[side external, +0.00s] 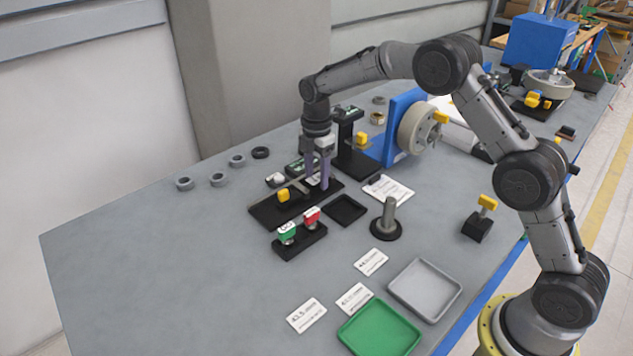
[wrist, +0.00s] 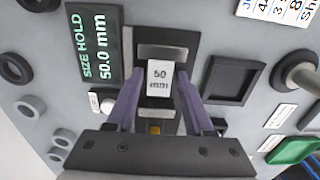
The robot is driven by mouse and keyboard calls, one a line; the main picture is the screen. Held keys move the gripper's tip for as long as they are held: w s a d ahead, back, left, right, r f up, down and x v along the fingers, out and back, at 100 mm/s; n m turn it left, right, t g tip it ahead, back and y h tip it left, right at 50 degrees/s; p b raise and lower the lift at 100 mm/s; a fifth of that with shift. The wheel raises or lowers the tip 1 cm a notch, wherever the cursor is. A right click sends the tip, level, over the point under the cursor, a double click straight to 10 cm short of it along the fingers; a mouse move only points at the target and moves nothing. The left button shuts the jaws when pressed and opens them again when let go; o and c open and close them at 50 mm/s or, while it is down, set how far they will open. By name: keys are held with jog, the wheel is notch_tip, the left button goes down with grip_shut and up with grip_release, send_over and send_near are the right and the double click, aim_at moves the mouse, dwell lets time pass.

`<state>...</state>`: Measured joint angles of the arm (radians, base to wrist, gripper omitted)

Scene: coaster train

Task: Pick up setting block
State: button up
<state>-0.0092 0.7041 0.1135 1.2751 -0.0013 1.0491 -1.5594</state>
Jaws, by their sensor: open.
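The setting block (wrist: 159,78) is a small block with a white "50 mm" label on its face. In the wrist view it sits on the dark fixture (wrist: 166,38), between my fingers. In the side view the black fixture base (side external: 268,209) shows, but my fingers mostly hide the block. My gripper (side external: 318,184) points down over the fixture, its purple fingers open on either side of the block. In the wrist view the fingers (wrist: 160,84) show a gap around the block; whether either touches it is unclear.
A "SIZE HOLD 50.0 mm" display (wrist: 94,45) stands beside the fixture. A black square tray (side external: 345,209) lies close by. A stand (side external: 300,241) holds green and red pieces. Green (side external: 380,328) and grey (side external: 425,289) trays are in front.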

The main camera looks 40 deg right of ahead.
grip_shut()
jog(key=shift+r, duration=0.2)
dwell(0.4)
